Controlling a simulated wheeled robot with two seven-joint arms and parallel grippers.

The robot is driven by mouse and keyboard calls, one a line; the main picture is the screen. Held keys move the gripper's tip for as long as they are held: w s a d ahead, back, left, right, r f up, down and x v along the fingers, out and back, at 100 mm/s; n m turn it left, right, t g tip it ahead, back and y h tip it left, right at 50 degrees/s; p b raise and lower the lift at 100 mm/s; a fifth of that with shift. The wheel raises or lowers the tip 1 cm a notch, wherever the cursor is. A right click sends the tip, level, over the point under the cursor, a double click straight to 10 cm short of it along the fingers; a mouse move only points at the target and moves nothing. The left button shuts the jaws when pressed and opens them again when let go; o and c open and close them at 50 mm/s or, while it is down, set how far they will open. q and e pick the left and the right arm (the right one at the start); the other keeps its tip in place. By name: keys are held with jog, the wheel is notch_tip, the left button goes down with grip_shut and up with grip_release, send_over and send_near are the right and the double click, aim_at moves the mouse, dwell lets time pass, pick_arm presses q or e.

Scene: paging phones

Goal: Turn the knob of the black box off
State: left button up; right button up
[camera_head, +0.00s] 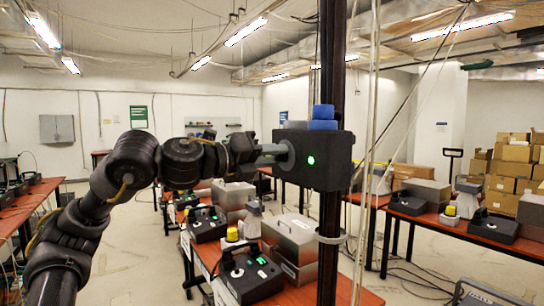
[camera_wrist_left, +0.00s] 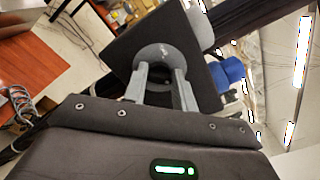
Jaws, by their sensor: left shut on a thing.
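The black box (camera_head: 330,150) is fixed to a dark upright pole and has a lit green light on the face toward me. A blue part (camera_head: 322,118) sits on top of it. Its round grey knob (camera_head: 287,155) is on the box's left side. My left gripper (camera_head: 270,153) reaches in from the left and is shut on the knob. In the left wrist view, the two grey fingers (camera_wrist_left: 161,86) clasp the knob (camera_wrist_left: 155,54) in front of the black box (camera_wrist_left: 135,50). The fingers partly hide the knob. My right gripper is not in view.
The dark pole (camera_head: 331,240) runs from top to bottom with loose pale cables beside it. Red-brown tables (camera_head: 360,292) behind hold several black devices (camera_head: 250,278) and grey cases (camera_head: 295,240). Cardboard boxes (camera_head: 505,180) are stacked at the right. Open floor (camera_head: 120,260) lies at the left.

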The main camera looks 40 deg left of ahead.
pick_arm(q)
jog(key=shift+n, duration=0.4)
jog(key=n, duration=0.2)
jog(key=shift+f+n, duration=0.1)
jog(key=shift+n, duration=0.3)
jog(key=n, duration=0.4)
jog(key=shift+n, duration=0.3)
jog(key=n+p, duration=0.1)
jog(key=n, duration=0.3)
jog(key=shift+n+p, duration=0.3)
jog(key=n+p, duration=0.1)
jog(key=n, duration=0.4)
jog(key=shift+f, duration=0.1)
jog(key=shift+p, duration=0.3)
jog(key=o, duration=1)
